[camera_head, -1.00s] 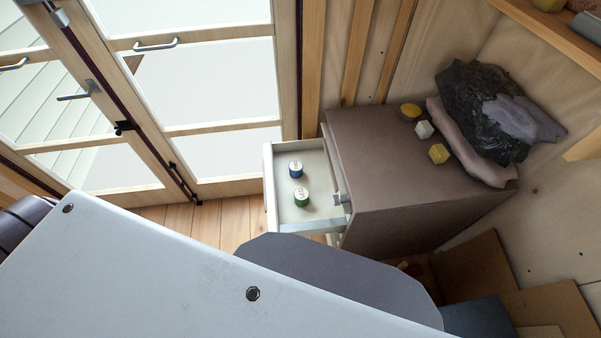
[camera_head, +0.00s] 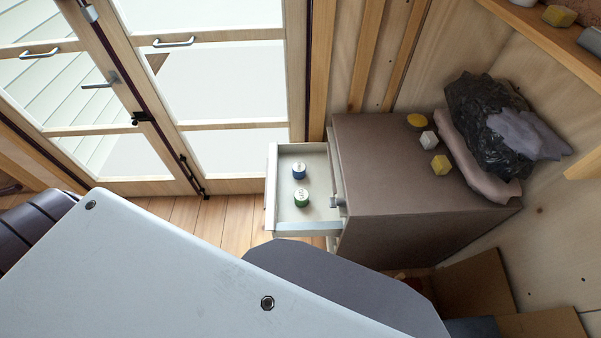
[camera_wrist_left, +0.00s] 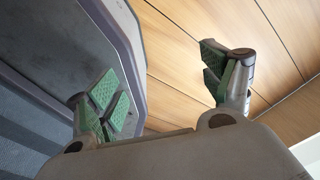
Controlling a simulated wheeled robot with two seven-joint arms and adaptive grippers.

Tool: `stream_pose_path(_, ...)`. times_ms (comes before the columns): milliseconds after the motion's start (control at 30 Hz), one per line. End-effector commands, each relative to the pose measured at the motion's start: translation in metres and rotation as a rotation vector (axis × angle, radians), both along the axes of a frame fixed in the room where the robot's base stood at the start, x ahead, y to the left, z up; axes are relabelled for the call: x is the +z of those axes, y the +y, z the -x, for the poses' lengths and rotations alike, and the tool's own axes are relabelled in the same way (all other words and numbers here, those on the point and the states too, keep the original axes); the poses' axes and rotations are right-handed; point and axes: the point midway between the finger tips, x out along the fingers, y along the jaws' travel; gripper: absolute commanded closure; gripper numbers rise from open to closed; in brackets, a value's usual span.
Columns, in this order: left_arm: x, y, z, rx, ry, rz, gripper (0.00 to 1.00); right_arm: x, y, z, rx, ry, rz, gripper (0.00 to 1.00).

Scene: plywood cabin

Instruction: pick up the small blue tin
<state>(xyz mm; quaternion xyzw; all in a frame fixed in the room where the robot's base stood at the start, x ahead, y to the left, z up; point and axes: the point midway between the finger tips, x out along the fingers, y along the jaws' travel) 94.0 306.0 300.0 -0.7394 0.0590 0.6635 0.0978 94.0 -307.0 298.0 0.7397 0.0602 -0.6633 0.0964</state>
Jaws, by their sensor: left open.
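The small blue tin (camera_head: 298,171) stands upright in the open drawer (camera_head: 270,190) of the brown cabinet. A green tin (camera_head: 301,198) stands just in front of it in the same drawer. My left gripper (camera_wrist_left: 168,88) shows in the left wrist view, its two green-padded fingers wide apart with nothing between them. Wooden floor planks lie behind the fingers. Neither tin shows in the wrist view. Neither gripper shows in the head view.
Glazed doors (camera_head: 215,85) stand at the left, with floor (camera_head: 235,220) before the drawer.

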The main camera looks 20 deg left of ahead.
Motion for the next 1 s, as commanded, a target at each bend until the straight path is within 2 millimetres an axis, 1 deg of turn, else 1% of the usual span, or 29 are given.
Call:
stream_pose_path(333, 0.01, 0.002, 0.002, -0.001, 0.003, -0.003, 0.19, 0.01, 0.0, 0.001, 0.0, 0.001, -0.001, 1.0)
stream_pose_path(567, 0.022, 0.017, 0.004, -0.006, 0.006, -0.018, 0.19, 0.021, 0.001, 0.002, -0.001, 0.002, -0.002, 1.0)
stream_pose_path(767, 0.041, 0.047, 0.008, -0.025, 0.01, -0.05, 0.19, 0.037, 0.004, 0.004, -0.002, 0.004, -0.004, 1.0)
stream_pose_path(867, 0.055, 0.068, 0.01, -0.048, 0.015, -0.073, 0.19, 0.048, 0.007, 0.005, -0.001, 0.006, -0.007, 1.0)
stream_pose_path(933, 0.065, 0.081, 0.006, -0.069, 0.01, -0.089, 0.19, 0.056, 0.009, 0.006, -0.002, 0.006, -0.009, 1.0)
stream_pose_path(1000, 0.076, 0.092, -0.002, -0.093, -0.002, -0.101, 0.19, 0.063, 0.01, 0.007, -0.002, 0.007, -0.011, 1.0)
